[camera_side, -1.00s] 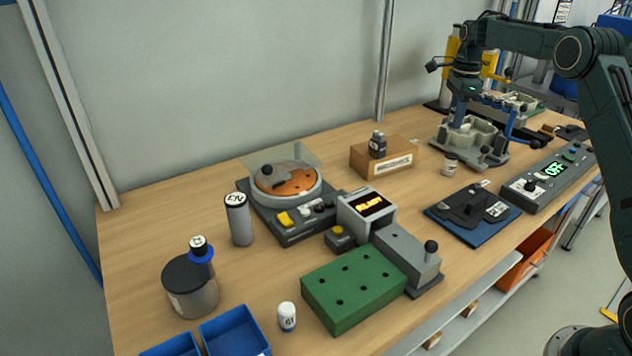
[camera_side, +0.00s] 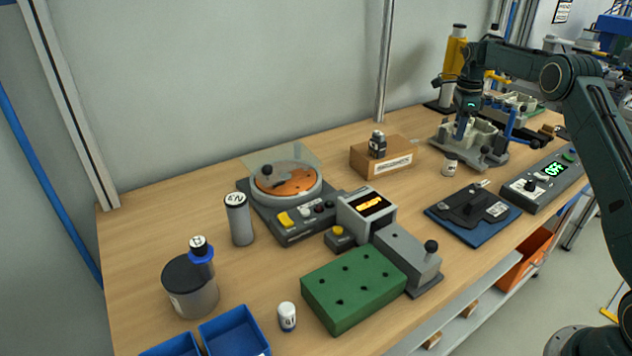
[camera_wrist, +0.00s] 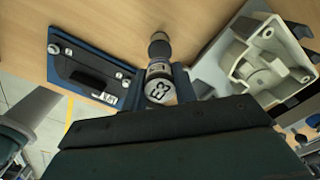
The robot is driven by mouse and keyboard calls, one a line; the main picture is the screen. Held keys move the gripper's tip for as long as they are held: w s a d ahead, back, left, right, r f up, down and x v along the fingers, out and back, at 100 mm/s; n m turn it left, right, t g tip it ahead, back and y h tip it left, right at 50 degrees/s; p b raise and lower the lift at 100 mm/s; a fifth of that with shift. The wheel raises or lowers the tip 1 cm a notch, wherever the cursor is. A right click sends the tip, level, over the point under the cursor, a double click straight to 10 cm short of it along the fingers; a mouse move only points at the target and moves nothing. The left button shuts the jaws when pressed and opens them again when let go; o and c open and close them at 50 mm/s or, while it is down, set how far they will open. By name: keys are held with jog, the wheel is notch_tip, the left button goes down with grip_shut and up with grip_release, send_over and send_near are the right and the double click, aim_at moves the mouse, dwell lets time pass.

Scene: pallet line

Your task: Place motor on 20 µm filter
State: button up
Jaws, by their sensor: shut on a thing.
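My gripper (camera_wrist: 159,92) is shut on a small cylinder marked E3 (camera_wrist: 161,91), held between its blue fingers. I cannot tell for sure that this cylinder is the motor. The fixture also shows in the wrist view (camera_wrist: 238,38), right of the cylinder. No label reading 20 µm is legible, so I cannot identify the filter.
A blue plate with a black part (camera_side: 440,219) lies in front of the fixture. A cardboard box (camera_side: 362,164) carries a dark bottle (camera_side: 377,144). A control box (camera_side: 543,187) stands at right. A green block (camera_side: 345,302), round-topped machine (camera_side: 283,225) and grey cylinder (camera_side: 239,222) stand left.

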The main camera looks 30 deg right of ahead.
aim_at(452, 155)
jog(key=shift+f, duration=2.5)
jog(key=shift+f, duration=0.1)
jog(key=o, duration=1)
notch_tip(452, 155, up, 12)
jog(key=shift+f, duration=0.1)
jog(key=shift+r, duration=0.2)
jog(key=shift+r, duration=0.1)
